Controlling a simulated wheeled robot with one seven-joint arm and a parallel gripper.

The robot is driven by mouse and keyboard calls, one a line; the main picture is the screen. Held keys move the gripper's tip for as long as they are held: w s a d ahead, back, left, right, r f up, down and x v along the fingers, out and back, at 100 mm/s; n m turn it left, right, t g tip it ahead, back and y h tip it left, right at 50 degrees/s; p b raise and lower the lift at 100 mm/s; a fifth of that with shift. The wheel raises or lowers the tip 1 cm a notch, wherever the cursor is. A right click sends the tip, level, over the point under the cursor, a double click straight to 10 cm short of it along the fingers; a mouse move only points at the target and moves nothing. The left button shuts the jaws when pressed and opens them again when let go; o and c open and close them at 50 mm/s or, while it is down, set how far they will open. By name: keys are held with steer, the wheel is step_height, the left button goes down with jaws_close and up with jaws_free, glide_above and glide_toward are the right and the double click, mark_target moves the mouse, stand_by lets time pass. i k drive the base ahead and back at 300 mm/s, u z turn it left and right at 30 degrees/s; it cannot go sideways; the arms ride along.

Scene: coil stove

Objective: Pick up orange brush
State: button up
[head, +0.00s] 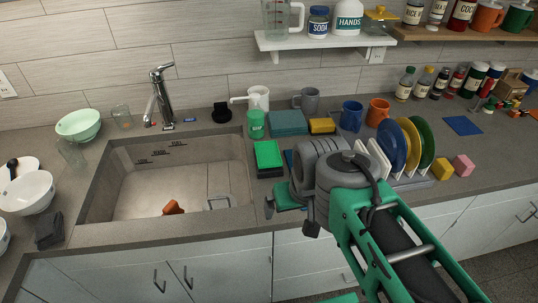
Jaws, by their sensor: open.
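A small orange object (173,207), which looks like the orange brush, lies on the sink floor near the front wall. Its full shape is too small to make out. The sink (125,178) is a recessed basin in the grey counter. My gripper (288,214) is to the right of the sink, near the counter's front edge, well apart from the orange object. It is open, and nothing shows between its fingers. My arm hides part of the counter behind it.
A faucet (161,95) stands behind the sink. A wire piece (218,202) lies in the sink's right part. A green sponge (268,155) sits right of the sink. A dish rack with plates (392,145) stands farther right. White bowls (27,193) are at left.

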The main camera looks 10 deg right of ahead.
mark_target(173, 207)
steer(key=u, duration=0.3)
steer(key=k, duration=0.45)
steer(key=u, duration=1.5)
steer(key=i, duration=0.9)
steer(key=u, duration=0.3)
